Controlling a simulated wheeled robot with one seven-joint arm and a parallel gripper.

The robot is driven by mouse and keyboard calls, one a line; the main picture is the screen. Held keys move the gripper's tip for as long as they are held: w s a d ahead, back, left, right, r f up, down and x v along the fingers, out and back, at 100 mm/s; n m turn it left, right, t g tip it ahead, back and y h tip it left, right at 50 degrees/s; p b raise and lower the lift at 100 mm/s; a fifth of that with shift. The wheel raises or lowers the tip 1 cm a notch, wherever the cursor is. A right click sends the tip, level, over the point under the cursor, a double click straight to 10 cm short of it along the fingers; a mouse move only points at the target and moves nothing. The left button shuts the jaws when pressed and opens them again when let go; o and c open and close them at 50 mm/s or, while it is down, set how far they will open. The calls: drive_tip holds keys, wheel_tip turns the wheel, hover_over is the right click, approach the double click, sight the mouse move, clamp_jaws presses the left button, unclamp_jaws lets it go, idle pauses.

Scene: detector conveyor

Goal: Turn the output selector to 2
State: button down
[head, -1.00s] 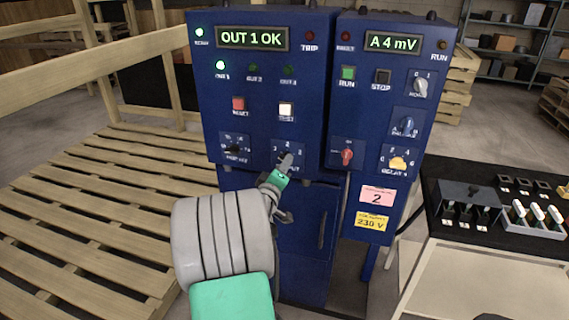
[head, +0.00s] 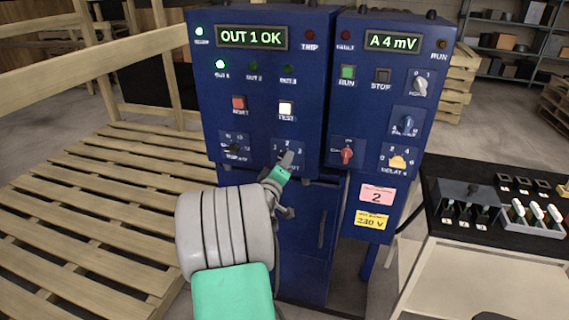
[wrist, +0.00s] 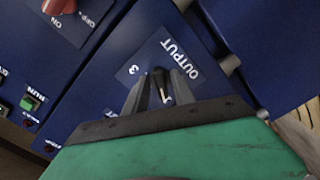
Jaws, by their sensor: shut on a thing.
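The output selector (wrist: 159,79) is a small dark knob on a blue plate marked OUTPUT, on the left cabinet. My gripper (wrist: 160,90) is shut on this knob, with one grey finger on each side of it in the wrist view. In the head view my gripper (head: 286,159) covers most of the selector, and the marks 2 and 3 show around it. In the wrist view a 3 shows on the plate. Which mark the knob points at I cannot tell. The display (head: 251,38) reads OUT 1 OK, and the OUT 1 lamp (head: 220,64) is lit green.
Another selector (head: 235,149) sits left of the output selector, with red and white push buttons above. The right cabinet carries a red switch (head: 346,154) and several knobs. A black-topped bench (head: 450,235) stands at the right, wooden pallets (head: 80,230) at the left.

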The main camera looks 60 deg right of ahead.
drive_tip(key=shift+f+b, duration=0.15)
drive_tip(key=shift+b, duration=0.3)
drive_tip(key=m+b, duration=1.1)
drive_tip(key=b, duration=0.6)
drive_tip(key=shift+w+f+m+b, duration=0.1)
drive_tip(key=shift+w+m+b, duration=0.05)
drive_tip(key=shift+m+b, duration=0.25)
drive_tip(key=c, duration=1.4)
unclamp_jaws()
drive_tip(key=shift+c, duration=0.2)
